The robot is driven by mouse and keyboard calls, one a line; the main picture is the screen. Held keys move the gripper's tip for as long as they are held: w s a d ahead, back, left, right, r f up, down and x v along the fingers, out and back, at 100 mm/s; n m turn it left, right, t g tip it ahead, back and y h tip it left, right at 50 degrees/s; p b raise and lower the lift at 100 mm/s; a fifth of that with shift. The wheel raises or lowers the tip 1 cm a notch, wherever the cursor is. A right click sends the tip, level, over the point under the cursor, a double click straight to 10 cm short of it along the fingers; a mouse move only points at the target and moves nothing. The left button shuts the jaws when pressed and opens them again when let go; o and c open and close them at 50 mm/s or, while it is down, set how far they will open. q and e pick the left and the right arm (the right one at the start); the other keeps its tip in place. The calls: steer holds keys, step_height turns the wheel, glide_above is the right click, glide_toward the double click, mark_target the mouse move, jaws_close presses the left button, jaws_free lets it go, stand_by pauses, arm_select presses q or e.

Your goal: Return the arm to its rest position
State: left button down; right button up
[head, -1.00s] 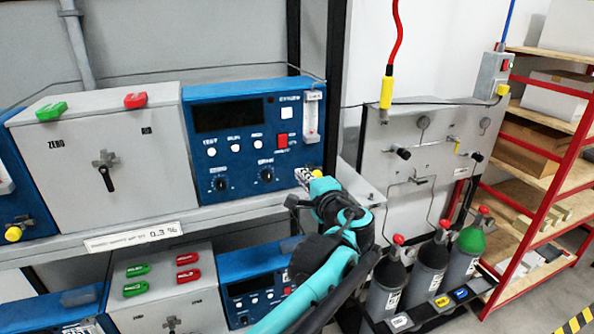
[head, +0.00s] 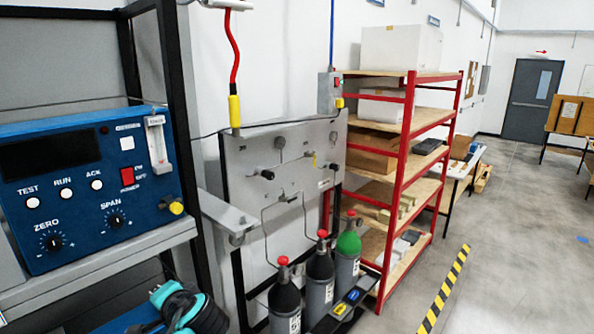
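A teal and black part of one of my arms (head: 188,308) shows at the bottom left of the head view, below the shelf edge and apart from the analyser. I cannot tell which arm it is. The blue analyser panel (head: 85,215) stands on a grey shelf at the left, with ZERO and SPAN knobs, TEST, RUN and ACK buttons and a red power switch (head: 127,172). The yellow knob (head: 177,208) at its lower right corner is free of any gripper.
A black rack post (head: 180,90) stands right of the analyser. A red-framed shelf (head: 408,150) stands beyond. The grey floor (head: 510,240) at the right is open, with a yellow-black stripe (head: 445,290).

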arm_select(q)
steer(key=s+d+f+n+h+b, duration=0.1)
steer(key=s+d+f+h+b, duration=0.2)
steer(key=f, duration=0.9)
steer(key=s+d+f+n+g+h+b, duration=0.1)
steer(key=s+d+f+b, duration=0.4)
steer(key=f, duration=0.8)
steer(key=s+d+f+n+h+b, duration=0.3)
steer(key=s+d+f+h+b, duration=0.2)
steer(key=f+b, duration=0.5)
step_height(320, 180, down, 2)
steer(key=shift+s+f+g, duration=0.25)
steer(key=shift+s+g, duration=0.05)
steer(key=shift+s, duration=0.7)
arm_select(e)
step_height(320, 180, down, 21)
arm_select(q)
steer(key=shift+d, duration=0.1)
arm_select(e)
steer(key=shift+f, duration=0.1)
